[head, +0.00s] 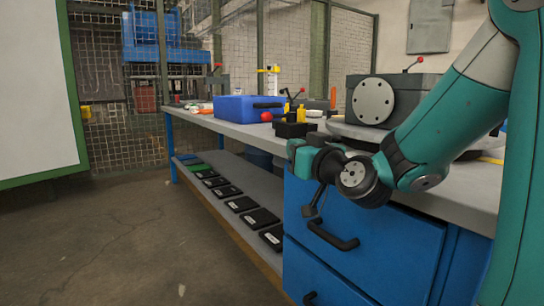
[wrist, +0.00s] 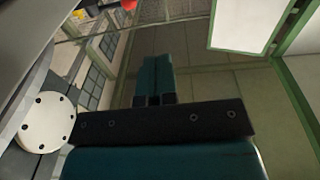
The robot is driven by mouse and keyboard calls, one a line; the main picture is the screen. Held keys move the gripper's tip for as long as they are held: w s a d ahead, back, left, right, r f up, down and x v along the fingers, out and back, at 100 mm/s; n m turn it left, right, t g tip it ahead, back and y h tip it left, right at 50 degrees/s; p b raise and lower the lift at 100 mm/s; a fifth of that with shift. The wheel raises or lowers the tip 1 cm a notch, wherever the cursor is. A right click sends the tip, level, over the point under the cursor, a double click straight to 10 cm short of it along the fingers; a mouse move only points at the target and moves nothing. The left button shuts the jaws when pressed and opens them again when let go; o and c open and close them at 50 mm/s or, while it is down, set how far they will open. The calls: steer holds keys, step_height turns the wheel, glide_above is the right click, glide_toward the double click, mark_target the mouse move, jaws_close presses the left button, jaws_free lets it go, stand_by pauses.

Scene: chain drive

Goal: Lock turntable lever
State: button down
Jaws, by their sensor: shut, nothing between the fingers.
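The round grey turntable (head: 345,130) sits on the bench top, partly hidden by my arm, with a grey housing (head: 398,92) above it. Another red knob (head: 266,116) shows farther left, by a black block; I cannot tell which lever is the turntable's lock. My gripper (head: 314,206) hangs at the bench's front edge, beside the blue drawers, apart from both knobs. It is shut and empty. In the wrist view my gripper (wrist: 155,98) shows dark and teal; a red thing (wrist: 129,4) is cut off at the top.
A blue bin (head: 240,108) and small yellow parts (head: 301,114) stand on the bench (head: 222,126). Blue drawers (head: 365,240) with black handles are below my wrist. Several black trays (head: 240,204) lie on the lower shelf. The floor (head: 120,235) at left is clear.

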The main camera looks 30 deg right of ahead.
steer(key=d+h, duration=0.1)
steer(key=d+f+m+h+b, duration=0.1)
steer(key=d+f+t, duration=0.1)
steer(key=d, duration=0.1)
steer(key=shift+s+h+b, duration=0.25)
steer(key=shift+h+b, duration=0.05)
steer(key=shift+h, duration=0.1)
steer(key=p, duration=0.8)
glide_toward(269, 119)
steer(key=p+x, duration=0.1)
steer(key=x, duration=0.6)
steer(key=shift+w+r, duration=0.1)
steer(key=shift+w, duration=0.2)
steer(key=shift+m+h, duration=0.3)
steer(key=shift+m, duration=0.1)
